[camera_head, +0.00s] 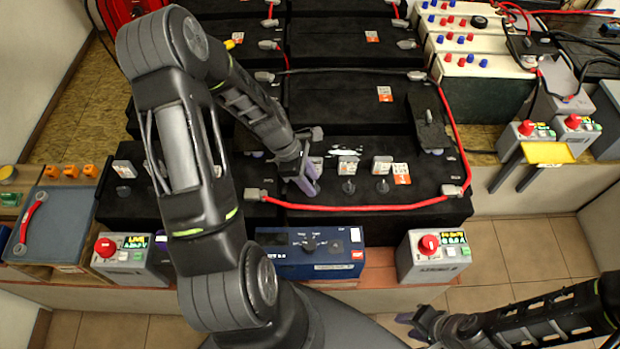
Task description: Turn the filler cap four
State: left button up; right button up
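Filler caps show as dark round knobs with pale square tags behind them on the front black battery (430,205). One cap (348,186) is just right of my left gripper, another cap (383,185) is further right, and a third cap (123,190) is at the far left. I cannot read which is number four. My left gripper (308,183) points down at the battery top, its purple fingertips close together. Any cap between or behind them is hidden, and my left arm covers caps to its left. My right gripper (410,326) is low at the front, fingers apart and empty.
A red cable (400,207) with grey lugs crosses the battery top near my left gripper. A blue meter box (310,252) and grey boxes with red knobs (430,257) stand in front. More black batteries lie behind.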

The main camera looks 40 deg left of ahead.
pick_arm(q)
grip_shut()
dwell(0.4)
jog(key=shift+w+m, duration=0.1)
jog(key=shift+m, duration=0.4)
jog(key=m, duration=0.1)
jog(key=m+g+b, duration=0.1)
jog(key=shift+w+a+f+m, duration=0.1)
jog(key=shift+w+m, duration=0.05)
jog(key=shift+m, duration=0.25)
jog(key=m+g+b, duration=0.2)
jog(key=m, duration=0.2)
jog(key=shift+w, duration=0.2)
jog(key=m, duration=0.2)
jog(key=m+g+b, duration=0.1)
jog(key=m, duration=0.2)
jog(key=shift+w+g+b, duration=0.15)
jog(key=shift+g+b, duration=0.15)
jog(key=shift+w+d+m+g+y+b, duration=0.15)
jog(key=shift+m+g+y+b, duration=0.4)
jog(key=shift+m, duration=1.05)
